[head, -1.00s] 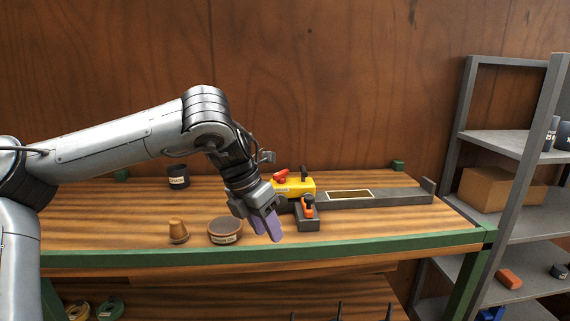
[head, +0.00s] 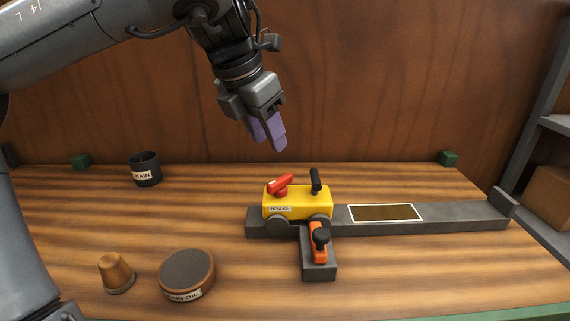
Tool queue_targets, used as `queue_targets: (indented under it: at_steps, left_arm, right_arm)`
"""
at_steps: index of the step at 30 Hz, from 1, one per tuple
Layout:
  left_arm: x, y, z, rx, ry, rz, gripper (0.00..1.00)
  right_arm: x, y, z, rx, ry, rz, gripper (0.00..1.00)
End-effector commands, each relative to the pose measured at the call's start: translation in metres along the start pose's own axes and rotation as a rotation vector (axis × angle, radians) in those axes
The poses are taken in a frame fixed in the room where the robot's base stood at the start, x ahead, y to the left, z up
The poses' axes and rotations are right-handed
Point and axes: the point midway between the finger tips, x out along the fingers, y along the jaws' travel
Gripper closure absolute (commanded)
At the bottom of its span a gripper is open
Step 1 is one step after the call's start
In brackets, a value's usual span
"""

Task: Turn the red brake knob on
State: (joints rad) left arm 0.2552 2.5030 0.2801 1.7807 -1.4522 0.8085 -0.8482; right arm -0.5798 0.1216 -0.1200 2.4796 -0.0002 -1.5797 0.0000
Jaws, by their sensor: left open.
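The red brake knob (head: 280,184) sits on top of the yellow mower unit (head: 297,204), at its left end, above a label reading BRAKE. Its lever points up to the right. A black lever (head: 316,182) stands at the right end of the same unit. My left gripper (head: 267,143) has purple fingertips and hangs above and slightly left of the knob, apart from it. Its fingers point down and nothing shows between them. My right gripper is not in view.
The unit sits on a grey rail (head: 452,221) with a framed dark panel (head: 385,213). An orange latch with a black knob (head: 320,240) is in front. A round tin (head: 187,272), a wooden cone (head: 115,271) and a dark cup (head: 146,169) stand left. A shelf rack stands right.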

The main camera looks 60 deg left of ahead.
Motion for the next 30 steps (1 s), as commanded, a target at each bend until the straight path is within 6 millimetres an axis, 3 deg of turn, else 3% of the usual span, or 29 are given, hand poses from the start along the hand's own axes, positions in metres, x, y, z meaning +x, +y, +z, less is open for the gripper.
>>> queue_targets:
  at_steps: [12, 18, 30]
  left_arm:
    - [0.065, 0.0, -0.001, 0.001, 0.005, -0.003, 0.58]
    - [0.088, 0.0, -0.001, 0.001, 0.003, -0.003, 0.58]
    - [0.1, 0.0, 0.0, 0.0, 0.001, -0.002, 0.58]
  right_arm:
    - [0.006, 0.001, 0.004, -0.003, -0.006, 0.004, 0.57]
    - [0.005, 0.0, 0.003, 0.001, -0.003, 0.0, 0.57]
    - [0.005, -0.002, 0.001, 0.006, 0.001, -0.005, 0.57]
